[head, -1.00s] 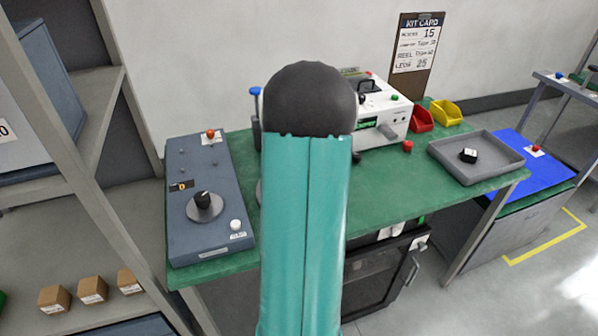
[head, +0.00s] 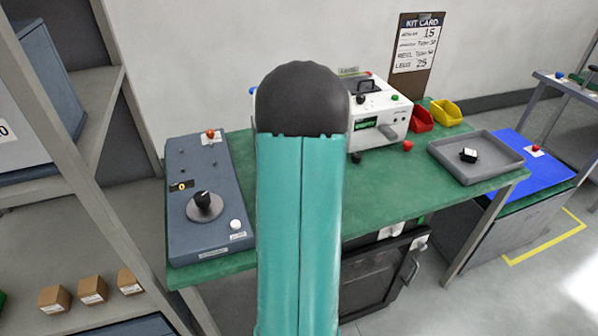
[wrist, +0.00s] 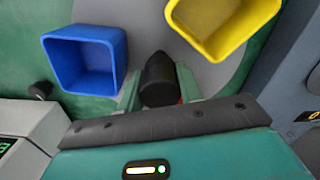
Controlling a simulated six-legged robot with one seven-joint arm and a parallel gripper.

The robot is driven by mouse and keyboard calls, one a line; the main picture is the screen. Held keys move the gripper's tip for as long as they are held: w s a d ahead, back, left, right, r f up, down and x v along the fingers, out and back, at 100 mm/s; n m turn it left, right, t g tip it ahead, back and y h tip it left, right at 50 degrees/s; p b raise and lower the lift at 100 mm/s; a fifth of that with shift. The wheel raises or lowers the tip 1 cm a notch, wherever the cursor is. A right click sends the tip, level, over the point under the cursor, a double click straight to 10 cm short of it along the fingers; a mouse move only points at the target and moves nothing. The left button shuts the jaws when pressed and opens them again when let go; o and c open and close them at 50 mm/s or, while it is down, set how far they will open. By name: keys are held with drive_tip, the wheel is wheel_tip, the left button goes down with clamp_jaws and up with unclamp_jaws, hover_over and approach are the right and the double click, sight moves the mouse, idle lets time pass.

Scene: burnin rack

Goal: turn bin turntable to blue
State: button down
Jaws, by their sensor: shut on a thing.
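The bin turntable (wrist: 140,25) is a grey disc in the wrist view. A blue bin (wrist: 84,58) stands on its left part and a yellow bin (wrist: 222,22) on its upper right part. A black upright knob (wrist: 158,72) stands between them. My gripper (wrist: 158,88) is shut on this knob, with a pale green finger on each side. A sliver of red shows below the right finger; I cannot tell what it belongs to. In the head view my arm hides the gripper and almost all of the turntable.
A blue-grey control box (head: 212,235) with a dial stands left on the green bench (head: 430,188). A white instrument (head: 372,115) stands behind my arm. Red (head: 421,119) and yellow (head: 446,112) bins and a grey tray (head: 478,178) are at right. A shelf post borders the left.

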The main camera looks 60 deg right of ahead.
drive_tip(key=n, duration=0.4)
drive_tip(key=shift+n, duration=0.3)
drive_tip(key=n, duration=0.4)
drive_tip(key=shift+n, duration=0.3)
drive_tip(key=n, duration=0.4)
drive_tip(key=shift+n, duration=0.3)
drive_tip(key=n, duration=0.4)
drive_tip(key=shift+n, duration=0.4)
drive_tip(key=c, duration=0.9)
unclamp_jaws()
